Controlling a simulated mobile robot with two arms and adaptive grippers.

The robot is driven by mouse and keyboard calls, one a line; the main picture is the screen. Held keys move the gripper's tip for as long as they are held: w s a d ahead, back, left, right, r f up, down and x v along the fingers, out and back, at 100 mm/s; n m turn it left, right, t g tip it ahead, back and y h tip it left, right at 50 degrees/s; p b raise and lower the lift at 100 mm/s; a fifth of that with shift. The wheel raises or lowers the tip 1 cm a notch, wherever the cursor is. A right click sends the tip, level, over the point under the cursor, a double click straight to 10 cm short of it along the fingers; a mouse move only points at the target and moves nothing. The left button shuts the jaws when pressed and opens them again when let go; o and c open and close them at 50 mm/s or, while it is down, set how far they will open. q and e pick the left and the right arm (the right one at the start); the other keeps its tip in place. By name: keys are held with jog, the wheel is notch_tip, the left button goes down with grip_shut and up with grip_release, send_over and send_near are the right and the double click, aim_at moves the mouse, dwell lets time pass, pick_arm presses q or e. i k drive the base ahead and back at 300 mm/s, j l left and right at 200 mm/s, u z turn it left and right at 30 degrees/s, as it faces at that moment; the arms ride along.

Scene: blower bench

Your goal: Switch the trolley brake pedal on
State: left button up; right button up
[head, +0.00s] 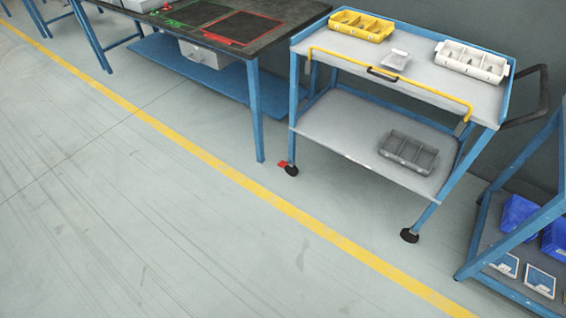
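The trolley (341,136) stands at the upper right, with blue legs, two grey shelves and black castors. A small red pedal (283,165) sits low beside its front left castor (291,171), close to the floor. I cannot tell from this distance whether the pedal is pressed or raised. The front right castor (410,236) shows no red pedal. The rear castors are hidden. Neither of my grippers is in view.
A blue workbench (257,110) stands left of the trolley. A blue rack (478,268) with bins stands at the lower right. The trolley's top carries a yellow bin (361,26) and a white bin (471,62). The floor in front is clear, crossed by a yellow line (243,185).

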aim_at(282, 164)
jog(key=i, duration=1.7)
